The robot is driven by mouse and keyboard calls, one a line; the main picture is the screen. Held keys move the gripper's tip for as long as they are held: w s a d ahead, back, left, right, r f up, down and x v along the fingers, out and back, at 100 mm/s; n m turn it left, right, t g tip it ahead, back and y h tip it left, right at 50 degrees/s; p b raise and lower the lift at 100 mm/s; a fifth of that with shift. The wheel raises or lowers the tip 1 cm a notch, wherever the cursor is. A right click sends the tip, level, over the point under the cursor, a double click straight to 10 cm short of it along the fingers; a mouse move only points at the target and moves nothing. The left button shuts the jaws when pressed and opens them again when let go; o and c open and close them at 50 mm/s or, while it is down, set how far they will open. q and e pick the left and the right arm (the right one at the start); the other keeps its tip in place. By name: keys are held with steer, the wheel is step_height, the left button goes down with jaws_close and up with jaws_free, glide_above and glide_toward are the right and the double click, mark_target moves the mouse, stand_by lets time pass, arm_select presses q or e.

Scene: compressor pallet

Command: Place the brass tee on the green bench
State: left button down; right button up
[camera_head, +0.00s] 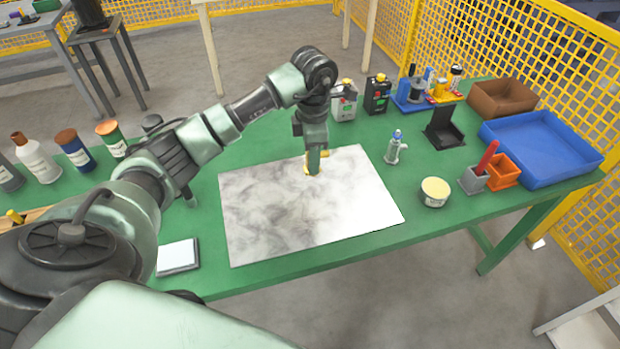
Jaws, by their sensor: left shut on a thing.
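The green bench (420,228) runs across the view, with a grey-and-white marbled sheet (300,215) lying on it. My left arm reaches in from the left, and my left gripper (313,168) points down over the sheet's far edge. It is shut on a small yellow, brass-coloured piece that looks like the brass tee (307,169). Only bits of the tee show at the sides of the gripper; the rest is hidden. I cannot tell whether the tee touches the sheet or is just above it. My right gripper is not in view.
Bottles (36,158) stand at the left. Two small boxes (376,94), a spray bottle (396,148), a round tub (434,191), an orange bin (503,172) and a blue tray (545,148) are to the right. A white pad (178,257) lies near the front edge. The sheet's front is clear.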

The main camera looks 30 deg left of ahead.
arm_select(q)
step_height(320, 180, down, 5)
steer(key=shift+f+p, duration=0.1)
steer(key=shift+p, duration=0.25)
step_height(320, 180, down, 4)
steer(key=shift+s+r+p, duration=0.1)
steer(key=shift+p, duration=0.25)
steer(key=shift+f, duration=0.35)
steer(key=c, duration=1.1)
jaws_free()
steer(key=shift+o, duration=0.2)
step_height(320, 180, up, 12)
steer(key=shift+r+b, duration=0.1)
steer(key=shift+b, duration=0.9)
